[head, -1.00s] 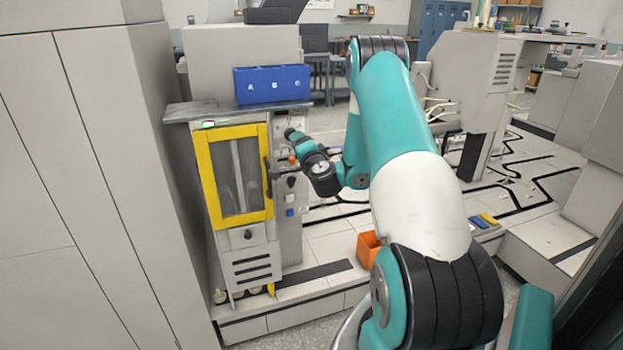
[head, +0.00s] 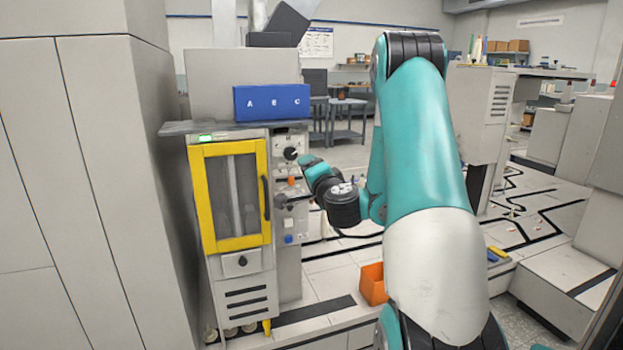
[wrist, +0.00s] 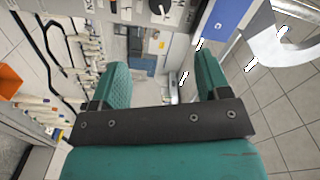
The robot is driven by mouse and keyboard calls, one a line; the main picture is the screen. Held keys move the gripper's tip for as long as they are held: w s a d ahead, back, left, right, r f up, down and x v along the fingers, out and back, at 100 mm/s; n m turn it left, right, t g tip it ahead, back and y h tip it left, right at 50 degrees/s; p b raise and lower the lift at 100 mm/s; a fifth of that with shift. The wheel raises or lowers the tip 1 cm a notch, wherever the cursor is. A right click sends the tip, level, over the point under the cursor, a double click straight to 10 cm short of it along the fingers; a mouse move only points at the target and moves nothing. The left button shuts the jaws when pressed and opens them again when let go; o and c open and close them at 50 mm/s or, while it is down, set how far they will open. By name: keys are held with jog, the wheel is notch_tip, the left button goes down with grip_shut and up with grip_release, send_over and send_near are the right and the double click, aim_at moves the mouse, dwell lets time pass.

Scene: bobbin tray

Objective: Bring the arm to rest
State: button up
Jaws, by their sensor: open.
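My arm (head: 420,150), teal and white, rises in the right middle of the head view and bends down toward a cabinet. My gripper (wrist: 161,78) is open in the wrist view, with two teal fingers apart and nothing held between them. In the head view its teal end (head: 313,169) appears in front of the cabinet's control panel, right of the yellow-framed door; the fingertips are too small to tell apart there. Whether it touches anything cannot be told, but no contact shows.
The cabinet's yellow-framed door (head: 206,200) is closed, with a dark handle. A blue box (head: 271,103) marked with letters stands on top. An orange bin (head: 373,284) sits on the low platform by my arm. Tall grey panels (head: 60,180) stand at left.

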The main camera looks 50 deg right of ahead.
dwell(0.3)
jog(key=w+a+r+n+g+y+p, duration=0.1)
jog(key=w+a+r+n+y+p, duration=0.15)
jog(key=a+n+y, duration=0.9)
jog(key=w+a+r+n+g+y+p, duration=0.1)
jog(key=a+r+n+y, duration=0.3)
jog(key=a, duration=1.5)
jog(key=s+a+n+g+y+p, duration=0.1)
jog(key=s+a+n+g+y, duration=0.2)
jog(key=s+a+n+g, duration=0.55)
jog(key=s+a+n+g+h+p, duration=0.2)
jog(key=s+a+n+g+h, duration=0.1)
jog(key=s, duration=1.3)
jog(key=shift+s+g+h, duration=0.15)
jog(key=shift+g+h, duration=0.7)
